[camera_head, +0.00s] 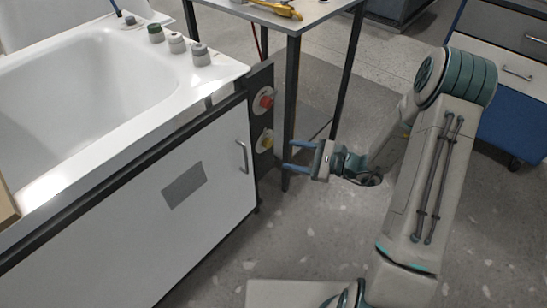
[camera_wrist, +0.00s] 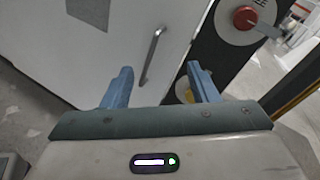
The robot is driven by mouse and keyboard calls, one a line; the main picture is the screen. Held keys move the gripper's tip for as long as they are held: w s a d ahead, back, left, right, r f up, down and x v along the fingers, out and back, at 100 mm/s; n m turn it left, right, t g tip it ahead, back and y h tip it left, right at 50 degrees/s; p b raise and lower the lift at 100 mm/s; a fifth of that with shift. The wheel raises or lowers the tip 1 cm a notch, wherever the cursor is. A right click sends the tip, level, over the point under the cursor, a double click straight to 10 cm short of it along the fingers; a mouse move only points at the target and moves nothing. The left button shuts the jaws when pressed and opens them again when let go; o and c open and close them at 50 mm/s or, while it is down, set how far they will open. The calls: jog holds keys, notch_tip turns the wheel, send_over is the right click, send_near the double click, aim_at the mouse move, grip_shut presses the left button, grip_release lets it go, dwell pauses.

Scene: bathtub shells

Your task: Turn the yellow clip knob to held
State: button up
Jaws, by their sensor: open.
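The yellow clip knob (camera_head: 265,141) sits on the dark end post of the tub cabinet, below a red knob (camera_head: 265,101). In the wrist view the yellow knob (camera_wrist: 184,90) is mostly hidden behind my right finger. My gripper (camera_head: 291,156) is open and empty, its two blue fingers pointing left toward the post, to the right of the yellow knob. In the wrist view my gripper's fingers (camera_wrist: 160,84) stand wide apart, with the cabinet door between them. The knob's exact angle cannot be told.
The red knob also shows in the wrist view (camera_wrist: 245,18). A door handle (camera_head: 242,157) stands out from the white cabinet door (camera_head: 130,235) left of the knobs. A table (camera_head: 300,18) with dark legs stands close behind my gripper. A blue drawer cabinet (camera_head: 513,120) is at right.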

aim_at(270, 145)
jog(key=w+d+f+m+t+h+b, duration=0.1)
jog(key=w+d+f+m+t+b, duration=0.15)
jog(key=f, duration=0.35)
jog(key=w+d+f+m+t+h+b, duration=0.1)
jog(key=w+f+m+t, duration=0.15)
jog(key=f+m, duration=0.2)
jog(key=shift+n+t, duration=0.4)
jog(key=b+x, duration=0.1)
jog(key=x, duration=0.3)
jog(key=b+x, duration=0.1)
jog(key=x, duration=0.3)
jog(key=b+x, duration=0.1)
jog(key=x, duration=0.4)
jog(key=shift+w+a+f, duration=0.1)
jog(key=shift+f, duration=0.2)
jog(key=c, duration=1)
